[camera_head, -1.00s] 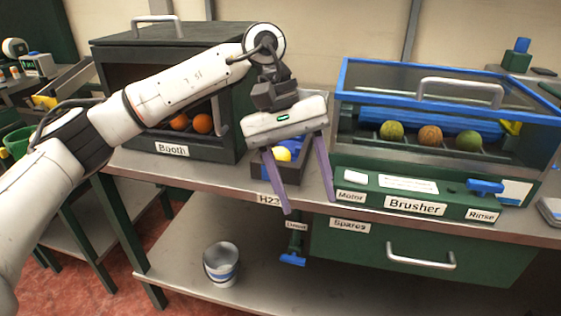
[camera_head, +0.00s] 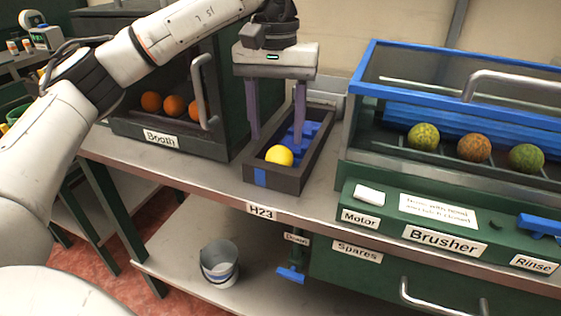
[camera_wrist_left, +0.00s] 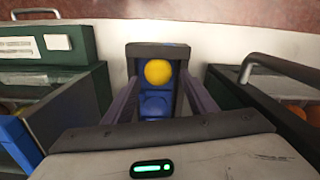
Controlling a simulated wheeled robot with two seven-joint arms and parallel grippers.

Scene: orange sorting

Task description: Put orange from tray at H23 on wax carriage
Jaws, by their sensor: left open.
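A dark tray (camera_head: 258,178) stands on the bench by the H23 label (camera_head: 262,212). One bright yellow fruit (camera_head: 279,155) lies at its near end, on a blue insert (camera_head: 313,132). My left gripper (camera_head: 277,143) points down over the tray, open and empty, its purple fingers behind the yellow fruit in the head view. The left wrist view shows the yellow fruit (camera_wrist_left: 158,72) ahead between the two fingers, inside the tray (camera_wrist_left: 132,65). I cannot make out anything labelled as the wax carriage. My right gripper is not in view.
The Booth (camera_head: 135,140), with several oranges inside and a handle, stands close left of the tray. The Brusher (camera_head: 355,150), holding greenish and brownish fruit, stands close right. A bucket (camera_head: 219,266) sits on the lower shelf. The bench front by H23 is clear.

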